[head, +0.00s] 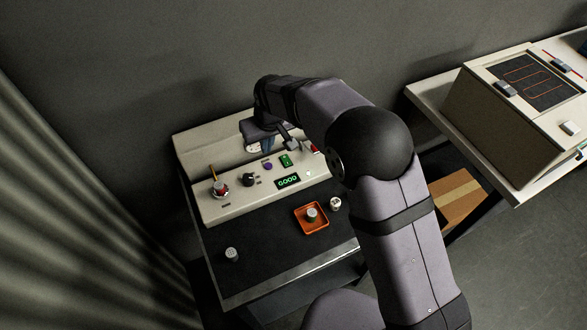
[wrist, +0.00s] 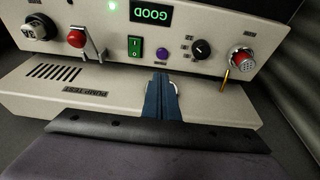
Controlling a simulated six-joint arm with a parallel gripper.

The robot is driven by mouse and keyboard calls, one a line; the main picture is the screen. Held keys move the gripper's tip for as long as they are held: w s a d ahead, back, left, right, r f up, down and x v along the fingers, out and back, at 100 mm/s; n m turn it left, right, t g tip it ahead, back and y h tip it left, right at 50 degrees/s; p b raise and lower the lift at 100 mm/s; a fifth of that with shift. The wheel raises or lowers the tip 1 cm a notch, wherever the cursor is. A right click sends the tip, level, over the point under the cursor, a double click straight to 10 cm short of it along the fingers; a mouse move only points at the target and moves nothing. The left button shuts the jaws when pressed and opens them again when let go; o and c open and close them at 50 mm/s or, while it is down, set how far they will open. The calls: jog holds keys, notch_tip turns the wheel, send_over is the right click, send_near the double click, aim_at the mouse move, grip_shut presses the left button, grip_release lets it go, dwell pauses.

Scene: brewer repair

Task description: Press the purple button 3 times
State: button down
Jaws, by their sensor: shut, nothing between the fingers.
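The purple button (head: 267,167) is a small round cap on the sloped face of a beige console (head: 210,212). In the wrist view the purple button (wrist: 162,54) shows just beyond my fingertips, between a green rocker switch (wrist: 135,48) and a black dial (wrist: 202,49). My gripper (wrist: 161,78) is shut and empty, its blue fingers together. In the wrist view a small gap shows between the fingertips and the button, and I see no contact. In the head view my gripper (head: 292,143) is over the console's back part, partly hidden by my arm.
A lit green display (wrist: 152,14) reads GOOD. In front are an orange tray (head: 301,226) holding a grey knob and another loose grey knob (head: 231,254).

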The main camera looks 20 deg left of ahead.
notch_tip(320, 180, up, 4)
jog(key=shift+f+p, duration=0.1)
jog(key=shift+p, duration=1)
jog(key=shift+f+b, duration=0.9)
jog(key=shift+f, duration=0.45)
jog(key=shift+f, duration=0.1)
jog(key=shift+f+b, duration=2.25)
jog(key=shift+f, duration=0.9)
jog(key=shift+f, duration=0.35)
